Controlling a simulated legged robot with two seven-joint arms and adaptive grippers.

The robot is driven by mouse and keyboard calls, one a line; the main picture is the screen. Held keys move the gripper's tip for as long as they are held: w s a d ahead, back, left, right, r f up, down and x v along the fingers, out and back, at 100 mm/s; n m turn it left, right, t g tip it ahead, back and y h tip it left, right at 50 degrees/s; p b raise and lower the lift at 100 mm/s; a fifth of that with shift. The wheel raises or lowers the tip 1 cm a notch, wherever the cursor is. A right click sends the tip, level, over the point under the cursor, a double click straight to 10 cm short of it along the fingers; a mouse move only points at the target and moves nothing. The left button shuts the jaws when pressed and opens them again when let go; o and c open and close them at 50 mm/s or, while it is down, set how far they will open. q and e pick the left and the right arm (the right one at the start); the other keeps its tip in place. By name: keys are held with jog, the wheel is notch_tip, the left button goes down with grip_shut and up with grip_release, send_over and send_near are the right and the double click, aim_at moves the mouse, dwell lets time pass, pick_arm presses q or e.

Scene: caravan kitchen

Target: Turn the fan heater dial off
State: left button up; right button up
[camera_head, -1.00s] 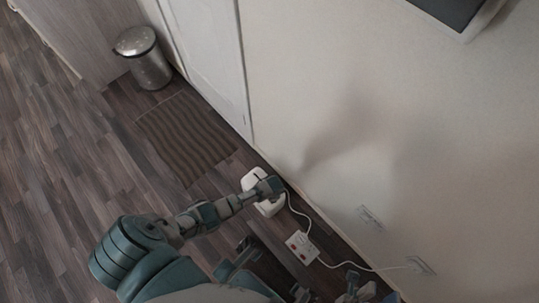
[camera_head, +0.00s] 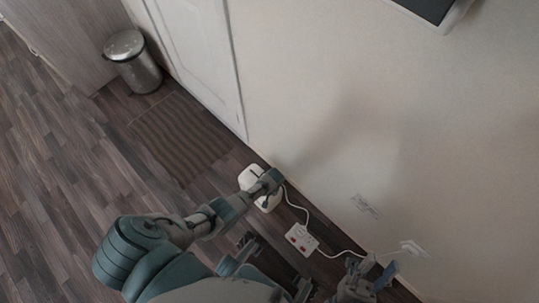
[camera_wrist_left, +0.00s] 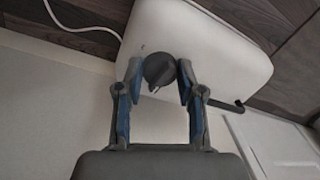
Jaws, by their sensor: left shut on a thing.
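The white fan heater (camera_head: 247,178) stands on the floor by the wall, partly hidden by my left arm. In the left wrist view, the heater's white top (camera_wrist_left: 205,45) carries a dark round dial (camera_wrist_left: 158,68) with a raised pointer. My left gripper (camera_wrist_left: 160,73) has a blue-padded finger on either side of the dial and is shut on it. In the head view, the left gripper (camera_head: 268,184) is over the heater, its fingers small. My right gripper (camera_head: 372,272) is at the lower right, near the wall, with its fingers apart and nothing seen between them.
A white cable (camera_head: 297,207) runs from the heater to a power strip (camera_head: 301,239) with red switches, then to a wall socket (camera_head: 413,248). A metal bin (camera_head: 134,65) and a ribbed mat (camera_head: 178,138) are at upper left. The wooden floor at left is clear.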

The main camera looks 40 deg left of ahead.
pick_arm(q)
jog(key=shift+s+f+n, duration=0.1)
jog(key=shift+s+n, duration=0.05)
jog(key=shift+n, duration=0.95)
jog(key=o, duration=1.1)
jog(key=shift+d, duration=0.1)
jog(key=shift+o, duration=0.2)
jog(key=shift+w, duration=0.2)
jog(key=shift+r, duration=0.3)
notch_tip(320, 180, up, 11)
jog(key=shift+w+d, duration=0.2)
jog(key=shift+d, duration=0.25)
jog(key=shift+r, duration=0.1)
